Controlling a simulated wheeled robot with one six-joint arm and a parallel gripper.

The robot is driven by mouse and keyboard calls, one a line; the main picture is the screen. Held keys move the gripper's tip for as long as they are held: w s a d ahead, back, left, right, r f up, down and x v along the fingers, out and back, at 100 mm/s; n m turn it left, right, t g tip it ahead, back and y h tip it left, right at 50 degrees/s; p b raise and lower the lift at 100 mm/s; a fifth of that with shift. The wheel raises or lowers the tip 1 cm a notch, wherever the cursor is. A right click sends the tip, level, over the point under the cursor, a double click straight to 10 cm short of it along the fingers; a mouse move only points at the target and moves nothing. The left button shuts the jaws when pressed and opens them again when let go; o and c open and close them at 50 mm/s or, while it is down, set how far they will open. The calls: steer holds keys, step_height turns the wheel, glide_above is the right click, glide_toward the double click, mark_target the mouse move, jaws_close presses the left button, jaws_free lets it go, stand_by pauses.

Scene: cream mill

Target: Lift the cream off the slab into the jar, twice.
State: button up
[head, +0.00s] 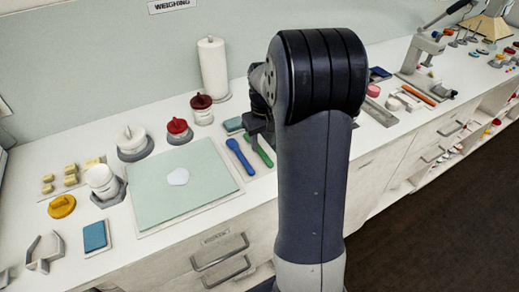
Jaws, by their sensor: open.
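The pale green slab (150,203) lies on the counter at the left. An open-looking white jar (101,178) stands in a grey holder left of the slab. A yellow lid-like disc (62,206) lies left of that jar. A blue spatula (238,156) and a green one (260,150) lie right of the slab. My gripper (258,126) shows only partly beside my arm, above the green spatula. It is open, and its fingertips are mostly hidden.
Behind the slab stand a white-lidded jar (132,139) and red-lidded jars (179,131) (202,109). A paper roll (213,68) stands further back. A blue sponge-like block (95,236) lies at the front left. My arm hides the middle counter.

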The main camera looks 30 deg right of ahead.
mark_target(264, 154)
step_height(264, 154, down, 4)
steer(key=shift+f, duration=0.1)
steer(key=shift+c, duration=0.4)
jaws_close()
